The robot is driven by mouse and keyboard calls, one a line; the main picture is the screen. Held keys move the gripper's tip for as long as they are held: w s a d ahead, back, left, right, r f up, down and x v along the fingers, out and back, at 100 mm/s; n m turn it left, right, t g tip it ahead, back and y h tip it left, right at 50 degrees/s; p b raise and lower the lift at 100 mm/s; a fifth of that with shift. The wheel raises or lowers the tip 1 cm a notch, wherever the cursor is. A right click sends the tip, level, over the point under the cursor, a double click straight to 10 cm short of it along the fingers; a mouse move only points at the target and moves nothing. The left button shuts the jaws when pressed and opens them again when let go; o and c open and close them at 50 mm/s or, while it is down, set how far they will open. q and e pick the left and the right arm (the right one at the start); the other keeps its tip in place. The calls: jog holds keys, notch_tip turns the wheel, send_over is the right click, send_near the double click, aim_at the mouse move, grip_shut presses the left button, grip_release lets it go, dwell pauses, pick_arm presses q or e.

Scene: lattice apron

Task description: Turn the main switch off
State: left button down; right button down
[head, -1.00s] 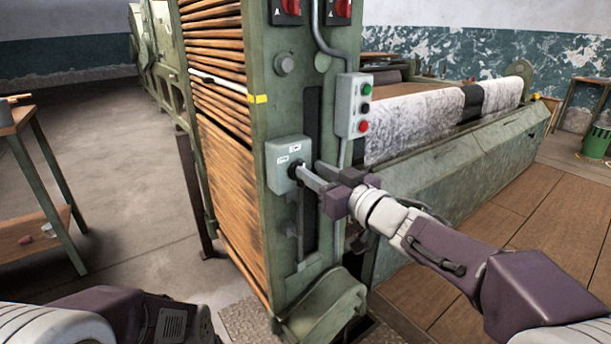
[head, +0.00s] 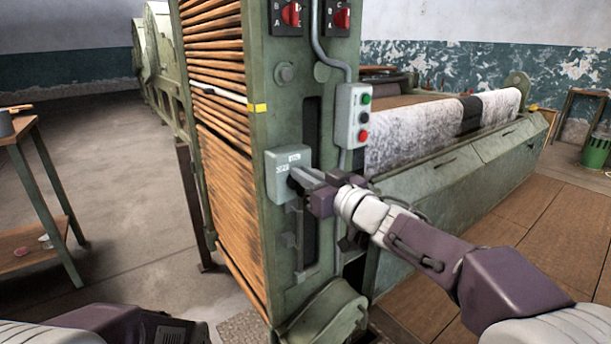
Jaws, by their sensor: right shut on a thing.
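The main switch is a grey box (head: 278,178) with small white labels, fixed low on the front of the green machine column. My right gripper (head: 300,177) reaches in from the right with its fingertips at the front of this box. It is shut on the switch's handle, which the fingers mostly hide, so I cannot tell its exact angle. My left gripper is out of view; only part of my left arm shows at the bottom left.
A push-button box (head: 347,118) with green, black and red buttons sits just above my right gripper. Two red rotary knobs (head: 291,14) (head: 342,18) are higher on the column. A workbench (head: 35,175) stands at the left, with clear floor between.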

jog(key=shift+f, duration=0.1)
jog(key=n+b, duration=0.1)
jog(key=n, duration=0.2)
jog(key=a+n, duration=0.1)
jog(key=n, duration=0.2)
jog(key=s+f+n+b, duration=0.1)
jog(key=n, duration=0.2)
jog(key=shift+s+a+f+b, duration=0.1)
jog(key=shift+a+b, duration=0.2)
jog(key=shift+b, duration=0.05)
jog(key=n+b, duration=0.1)
jog(key=n, duration=0.1)
jog(key=f+n+b, duration=0.1)
jog(key=n, duration=0.2)
jog(key=shift+s+a+n+b, duration=0.15)
jog(key=shift+a+n+b, duration=0.05)
jog(key=shift+n+b, duration=0.1)
jog(key=shift+f+n+b, duration=0.2)
jog(key=shift+n+b, duration=0.45)
jog(key=shift+n, duration=0.85)
jog(key=c, duration=1.5)
grip_release()
jog(key=shift+o, duration=0.2)
